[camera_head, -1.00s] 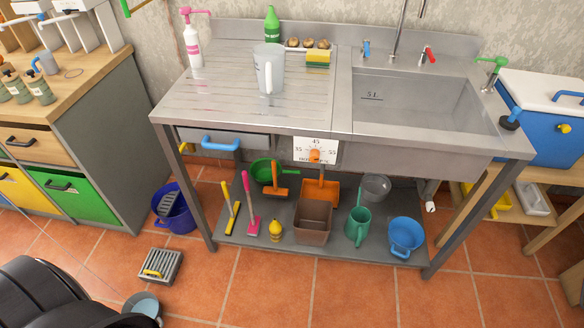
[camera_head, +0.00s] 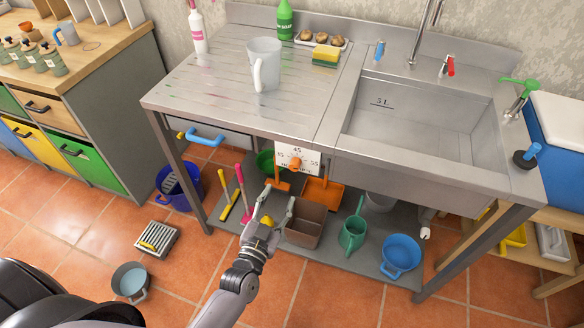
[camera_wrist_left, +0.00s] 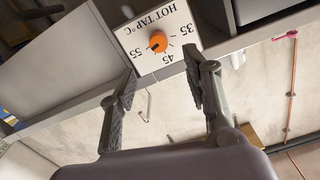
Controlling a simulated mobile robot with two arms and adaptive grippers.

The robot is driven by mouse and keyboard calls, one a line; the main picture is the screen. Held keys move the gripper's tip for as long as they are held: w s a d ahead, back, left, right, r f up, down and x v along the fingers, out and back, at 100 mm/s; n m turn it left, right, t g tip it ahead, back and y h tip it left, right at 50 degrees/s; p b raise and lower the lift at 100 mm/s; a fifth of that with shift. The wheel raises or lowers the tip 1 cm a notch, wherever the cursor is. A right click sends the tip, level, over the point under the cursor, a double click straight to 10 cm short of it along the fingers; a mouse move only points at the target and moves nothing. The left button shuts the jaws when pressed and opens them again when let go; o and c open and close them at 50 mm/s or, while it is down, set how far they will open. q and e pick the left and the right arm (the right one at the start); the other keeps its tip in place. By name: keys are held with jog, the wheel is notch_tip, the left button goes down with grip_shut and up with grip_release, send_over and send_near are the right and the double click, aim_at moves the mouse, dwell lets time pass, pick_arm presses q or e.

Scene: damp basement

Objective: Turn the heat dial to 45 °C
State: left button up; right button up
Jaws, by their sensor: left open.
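The orange heat dial (camera_head: 295,163) sits on a white plate marked 35, 45 and 55 on the front of the sink unit. In the left wrist view, the plate reads "HOT TAP °C" upside down. There the dial (camera_wrist_left: 158,41) has a dark mark on its lower left, toward the 55 side and away from 45. My left gripper (camera_head: 279,195) is open and empty, in front of and below the dial. In the wrist view its fingers (camera_wrist_left: 160,68) stand apart either side of the plate's lower part, not on the dial. My right gripper is not in view.
A drawer with a blue handle (camera_head: 205,139) is left of the dial. The sink basin (camera_head: 420,118) is up to the right.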

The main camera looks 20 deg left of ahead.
aim_at(293, 169)
pick_arm(q)
jog(key=w, duration=1.1)
jog(key=shift+w+d, duration=0.2)
jog(key=shift+d, duration=0.1)
jog(key=shift+c, duration=0.4)
grip_shut()
